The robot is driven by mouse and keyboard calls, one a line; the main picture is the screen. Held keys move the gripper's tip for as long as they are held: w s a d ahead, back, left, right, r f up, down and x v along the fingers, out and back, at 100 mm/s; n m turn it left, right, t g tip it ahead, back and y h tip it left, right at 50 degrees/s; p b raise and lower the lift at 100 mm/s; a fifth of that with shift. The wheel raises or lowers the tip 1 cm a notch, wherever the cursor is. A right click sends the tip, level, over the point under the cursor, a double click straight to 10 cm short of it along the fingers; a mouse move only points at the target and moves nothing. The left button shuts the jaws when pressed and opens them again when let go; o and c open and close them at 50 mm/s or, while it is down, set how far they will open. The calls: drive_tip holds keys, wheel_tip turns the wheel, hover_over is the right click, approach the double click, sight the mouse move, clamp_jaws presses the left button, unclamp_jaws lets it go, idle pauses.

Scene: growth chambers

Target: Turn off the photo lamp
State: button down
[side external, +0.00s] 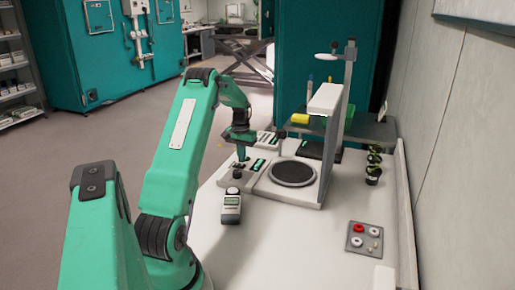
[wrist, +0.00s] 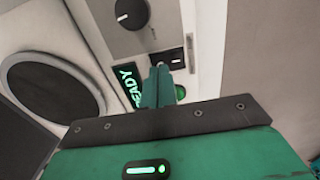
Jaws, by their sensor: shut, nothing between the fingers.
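A white photo stand (side external: 308,195) with a round dark plate (side external: 292,173) stands on the white bench. My gripper (side external: 240,158) is shut and empty, pointing down over the strip. Its fingertips (wrist: 160,69) appear at the switch plate; contact is unclear.
A handheld meter (side external: 231,206) lies in front of the stand. A grey shelf with a yellow item (side external: 300,119) is behind.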

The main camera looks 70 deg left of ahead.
sight(242, 165)
drive_tip(key=shift+f, duration=0.8)
idle(0.6)
drive_tip(key=shift+r, duration=3.6)
drive_tip(key=w+d+r+m+t, duration=0.1)
drive_tip(key=d+r, duration=0.4)
drive_tip(key=d, duration=0.4)
drive_tip(key=w+d+r+m+t+y, duration=0.1)
drive_tip(key=d+r+m, duration=0.1)
drive_tip(key=d+r, duration=0.45)
drive_tip(key=w+d+r+m, duration=0.1)
drive_tip(key=d+r, duration=0.2)
drive_tip(key=d, duration=0.8)
drive_tip(key=s+d+m+t, duration=0.1)
drive_tip(key=s+d+m, duration=0.1)
drive_tip(key=s+d, duration=0.5)
drive_tip(key=s+d+m+t+h, duration=0.1)
drive_tip(key=s+d+m+t, duration=0.1)
drive_tip(key=s+d, duration=0.5)
drive_tip(key=d+m, duration=0.1)
drive_tip(key=d, duration=0.4)
drive_tip(key=shift+f+t, duration=0.3)
